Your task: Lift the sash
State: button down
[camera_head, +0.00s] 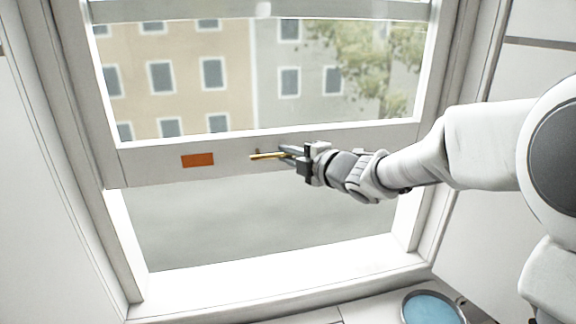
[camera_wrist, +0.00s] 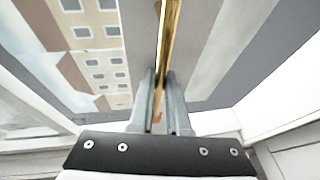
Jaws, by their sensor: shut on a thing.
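The sash (camera_head: 222,160) is a white framed window panel, raised, with an open gap between its bottom rail and the sill. A thin gold bar handle (camera_head: 267,156) sits on the bottom rail. My gripper (camera_head: 287,153) reaches in from the right and is shut on the handle. In the wrist view the gold handle (camera_wrist: 168,50) runs up between my two grey fingers (camera_wrist: 160,95). The fingers hide part of the handle.
An orange rectangle (camera_head: 198,160) is on the rail left of the handle. The white sill (camera_head: 280,288) lies below the gap. A round pan with blue contents (camera_head: 432,308) stands at the bottom right. White window jambs (camera_head: 72,150) bound the sash. Buildings and a tree (camera_head: 375,60) show outside.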

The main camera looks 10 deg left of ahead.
jog(key=shift+r+p, duration=0.3)
jog(key=shift+r, duration=0.8)
jog(key=c, duration=0.9)
grip_release()
jog(key=shift+f, duration=0.1)
jog(key=v, duration=1.7)
jog(key=shift+s+d, duration=0.15)
jog(key=shift+s, duration=0.05)
